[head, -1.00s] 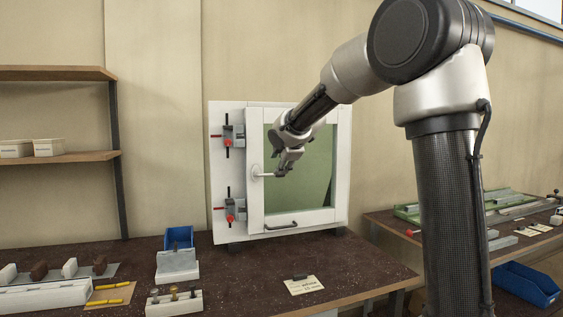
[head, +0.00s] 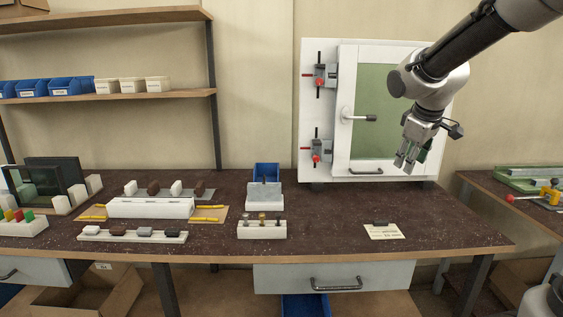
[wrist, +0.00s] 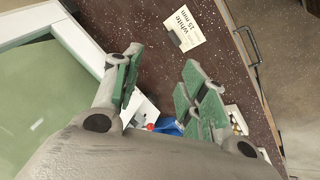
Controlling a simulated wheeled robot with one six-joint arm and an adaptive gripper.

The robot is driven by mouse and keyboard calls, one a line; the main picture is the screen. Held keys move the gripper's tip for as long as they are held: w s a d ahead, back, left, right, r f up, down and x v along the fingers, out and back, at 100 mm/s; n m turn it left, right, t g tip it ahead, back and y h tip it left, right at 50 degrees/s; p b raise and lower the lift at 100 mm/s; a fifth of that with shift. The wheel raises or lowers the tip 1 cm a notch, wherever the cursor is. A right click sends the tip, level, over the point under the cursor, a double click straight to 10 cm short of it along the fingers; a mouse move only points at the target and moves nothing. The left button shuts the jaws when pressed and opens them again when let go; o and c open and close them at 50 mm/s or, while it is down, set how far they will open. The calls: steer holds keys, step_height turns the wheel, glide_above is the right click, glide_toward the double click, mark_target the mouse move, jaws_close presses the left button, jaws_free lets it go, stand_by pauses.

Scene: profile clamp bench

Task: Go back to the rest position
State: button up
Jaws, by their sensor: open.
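My gripper (head: 409,158) hangs in front of the right part of the white window frame in the head view, fingers pointing down and empty. In the wrist view my gripper (wrist: 160,90) shows its two green-padded fingers spread apart with nothing between them. The white window frame (head: 345,60) with its green pane (head: 375,95) stands at the back of the bench. Its handle (head: 358,117) sticks out level at the left of the pane, apart from my gripper. Two clamps with red tips, an upper one (head: 322,75) and a lower one (head: 318,149), sit on the frame's left side.
The dark bench top (head: 340,215) is mostly clear below my gripper, apart from a label card (head: 384,232). Trays, blocks and a blue bin (head: 266,173) stand to the left. A shelf (head: 110,97) is on the left wall. A second bench (head: 500,203) stands at right.

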steer(key=s+d+f+m+g+y, duration=0.1)
steer(key=s+m, duration=0.5)
steer(key=s, duration=2)
steer(key=shift+s+d+f+m, duration=0.2)
steer(key=shift+f+m, duration=0.2)
steer(key=shift+f, duration=0.05)
